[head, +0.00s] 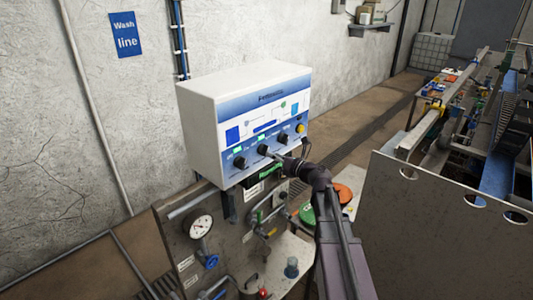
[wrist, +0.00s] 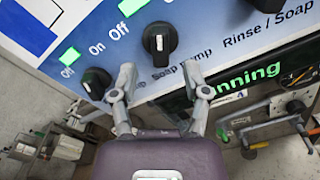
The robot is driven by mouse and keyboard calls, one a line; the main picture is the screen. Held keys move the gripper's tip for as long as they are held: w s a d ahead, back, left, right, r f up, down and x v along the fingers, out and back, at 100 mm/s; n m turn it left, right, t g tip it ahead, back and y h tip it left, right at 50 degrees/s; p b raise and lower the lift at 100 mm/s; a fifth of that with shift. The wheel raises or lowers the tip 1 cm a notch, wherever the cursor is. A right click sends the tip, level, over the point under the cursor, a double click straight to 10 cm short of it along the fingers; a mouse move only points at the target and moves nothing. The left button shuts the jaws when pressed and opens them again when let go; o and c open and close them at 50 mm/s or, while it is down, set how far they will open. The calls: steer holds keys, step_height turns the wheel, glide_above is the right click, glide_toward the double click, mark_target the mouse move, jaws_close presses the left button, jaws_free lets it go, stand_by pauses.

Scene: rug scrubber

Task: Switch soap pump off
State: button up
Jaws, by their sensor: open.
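The soap pump knob (wrist: 160,40) is black with a white pointer mark and sits above the printed "Soap Pump" label in the wrist view. An "Off" label is to its left, and a lit green light (wrist: 131,6) is above it. In the head view the knob (head: 262,149) is the middle one on the white control box (head: 205,120). My gripper (wrist: 160,73) is open and empty. Its fingertips are spread just below the knob in the wrist view, one to each side. Contact with the panel cannot be told. In the head view my gripper (head: 276,156) is at the panel's lower edge.
Another black knob (wrist: 96,82) is to the left and a third (wrist: 267,4) to the upper right. A green "Running" display (wrist: 240,85) is below the panel. Pipes, valves and a gauge (head: 200,226) are under the box. A metal-sided machine (head: 450,220) stands at the right.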

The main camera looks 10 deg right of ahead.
mark_target(264, 150)
steer(key=shift+x, duration=1.9)
steer(key=shift+s, duration=0.1)
